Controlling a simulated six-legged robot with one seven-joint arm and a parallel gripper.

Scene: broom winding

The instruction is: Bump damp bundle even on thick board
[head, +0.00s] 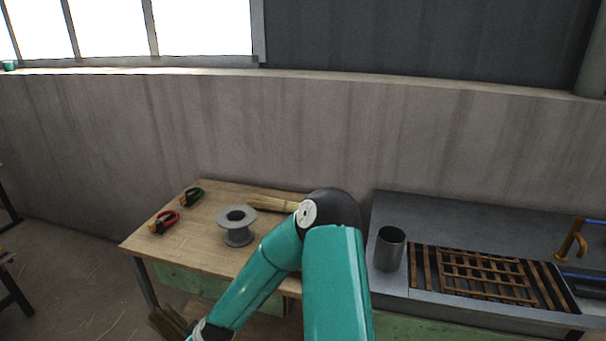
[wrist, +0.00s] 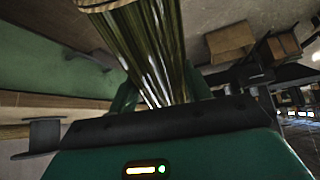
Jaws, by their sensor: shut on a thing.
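My gripper (wrist: 160,92) is shut on a bundle of long greenish-brown stalks (wrist: 152,45), which runs up and away between the fingers in the wrist view. In the head view the bundle's brushy end (head: 168,321) shows at the bottom, beside the front of the wooden table and lower than its top. The gripper itself is mostly cut off there. A pale band crosses the bundle at the top edge of the wrist view; I cannot tell whether it is a tie or the stalk ends. I cannot make out a separate thick board.
A metal cup (head: 389,249) and wooden slats (head: 485,276) are on the grey counter to the right.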

